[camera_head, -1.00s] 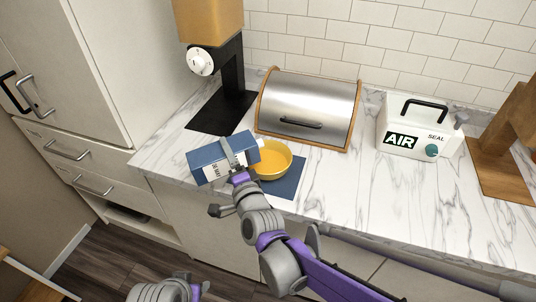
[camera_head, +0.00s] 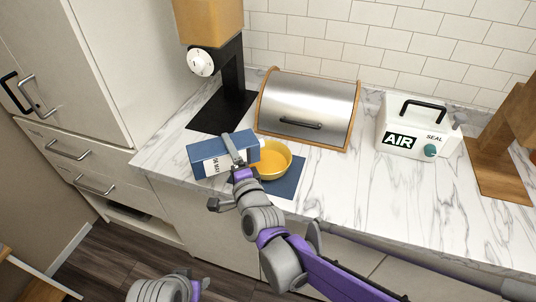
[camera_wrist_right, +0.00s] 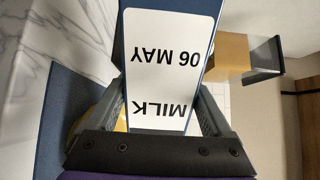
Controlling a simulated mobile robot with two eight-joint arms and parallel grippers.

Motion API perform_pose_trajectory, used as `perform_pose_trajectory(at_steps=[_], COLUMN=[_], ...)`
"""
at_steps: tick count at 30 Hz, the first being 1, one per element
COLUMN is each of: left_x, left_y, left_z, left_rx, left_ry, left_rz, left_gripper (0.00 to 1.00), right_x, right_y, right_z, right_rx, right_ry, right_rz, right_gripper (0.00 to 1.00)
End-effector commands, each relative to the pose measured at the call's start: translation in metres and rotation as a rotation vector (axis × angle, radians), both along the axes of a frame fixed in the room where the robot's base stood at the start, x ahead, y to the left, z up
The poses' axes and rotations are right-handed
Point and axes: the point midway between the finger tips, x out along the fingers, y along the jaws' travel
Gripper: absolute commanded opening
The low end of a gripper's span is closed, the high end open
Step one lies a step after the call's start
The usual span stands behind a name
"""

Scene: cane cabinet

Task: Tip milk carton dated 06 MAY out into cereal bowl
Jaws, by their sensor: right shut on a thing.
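The blue milk carton (camera_head: 208,152) has a white label, which reads MILK and 06 MAY in the right wrist view (camera_wrist_right: 167,75). My right gripper (camera_head: 238,152) is shut around it and holds it tipped on its side. The yellow cereal bowl (camera_head: 284,172) stands on a dark blue mat (camera_head: 290,186). The carton's right end is at the bowl's left rim and hides part of it; I cannot tell whether they touch. The bowl's inside looks orange-yellow, and no stream of milk shows. My left gripper's fingers are not in view.
A metal bread box (camera_head: 308,105) with wooden sides stands behind the bowl. A black-based dispenser (camera_head: 230,75) is behind the carton. A white AIR SEAL box (camera_head: 405,125) and a wooden stand (camera_head: 500,160) are at the right. The marble counter (camera_head: 365,190) between is clear.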

Motion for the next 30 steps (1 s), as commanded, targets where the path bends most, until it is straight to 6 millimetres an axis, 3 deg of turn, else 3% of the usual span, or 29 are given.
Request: perform_pose_trajectory(at_steps=[30], left_x=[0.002], left_y=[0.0], left_z=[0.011], left_rx=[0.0], left_ry=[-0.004], left_rz=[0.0], left_gripper=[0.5], right_x=[0.001], right_y=[-0.002], right_z=[0.01], right_rx=[0.109], right_ry=[0.05], right_rz=[0.0], right_gripper=[0.15])
